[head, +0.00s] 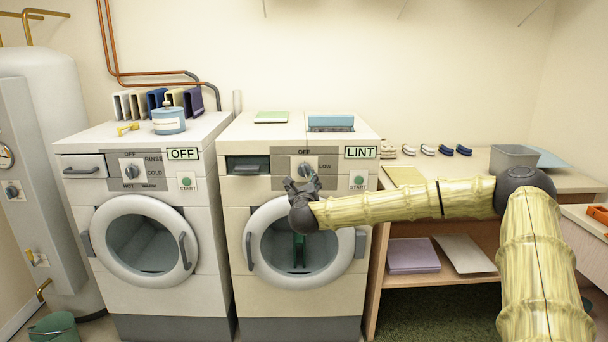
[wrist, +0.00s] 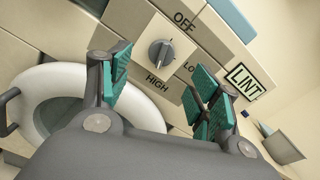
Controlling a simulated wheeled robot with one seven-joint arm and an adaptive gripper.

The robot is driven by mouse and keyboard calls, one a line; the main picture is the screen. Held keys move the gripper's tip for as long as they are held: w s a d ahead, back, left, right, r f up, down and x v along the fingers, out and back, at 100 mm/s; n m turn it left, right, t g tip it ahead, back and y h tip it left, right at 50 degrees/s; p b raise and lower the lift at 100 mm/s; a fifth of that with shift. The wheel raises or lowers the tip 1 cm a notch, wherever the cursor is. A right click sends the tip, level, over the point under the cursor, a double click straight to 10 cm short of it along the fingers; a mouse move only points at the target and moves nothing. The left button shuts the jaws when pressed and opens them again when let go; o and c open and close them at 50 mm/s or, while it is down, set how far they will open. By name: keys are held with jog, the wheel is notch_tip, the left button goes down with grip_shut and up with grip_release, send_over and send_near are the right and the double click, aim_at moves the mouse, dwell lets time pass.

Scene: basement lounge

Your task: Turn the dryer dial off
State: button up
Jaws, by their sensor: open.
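The dryer (head: 238,212) is the right-hand white machine, with a round door and a LINT label. Its grey dial (head: 305,169) sits on a grey panel at the upper front. In the wrist view the dial (wrist: 160,53) shows between my fingers, with OFF, LOW and HIGH around it. I cannot tell surely which mark its pointer faces. My gripper (head: 303,186) is just in front of and below the dial in the head view. In the wrist view my gripper (wrist: 165,66) has its teal-padded fingers spread either side of the dial, holding nothing; contact is not visible.
A washer (head: 100,250) with its own dial (head: 131,171) stands left of the dryer. A START button (head: 358,181) is right of the dryer dial. A wooden bench (head: 440,205) with a grey bin (head: 514,157) stands to the right.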

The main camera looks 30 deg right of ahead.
aim_at(304, 170)
jog(key=x, duration=0.3)
jog(key=p+x, duration=0.1)
jog(key=x, duration=0.7)
jog(key=shift+s+d+r, duration=0.1)
jog(key=shift+d+r, duration=0.15)
jog(key=shift+d, duration=0.05)
